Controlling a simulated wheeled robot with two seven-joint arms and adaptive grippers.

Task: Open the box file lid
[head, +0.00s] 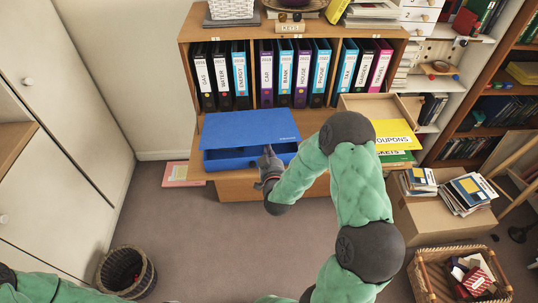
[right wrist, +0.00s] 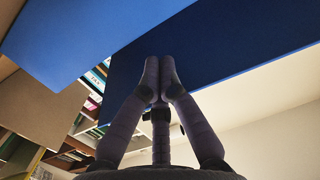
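The blue box file (head: 228,159) lies on the bureau's writing surface, below the row of binders. Its lid (head: 245,127) is tilted up a little, with a dark gap along the front above the tray. My right gripper (head: 267,157) is at the front edge of the box file, right of its middle. In the right wrist view its fingers (right wrist: 159,72) are together, with nothing seen between them. They overlap a dark blue panel (right wrist: 205,50), which looks like the lid's underside; I cannot tell whether they touch it. My left gripper is out of view.
Labelled binders (head: 270,73) stand behind the box file. An open drawer or tray (head: 372,104) and a yellow coupons folder (head: 393,133) lie to its right. A cardboard box (head: 435,213), a wicker basket (head: 428,278) and a waste bin (head: 126,270) stand on the floor.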

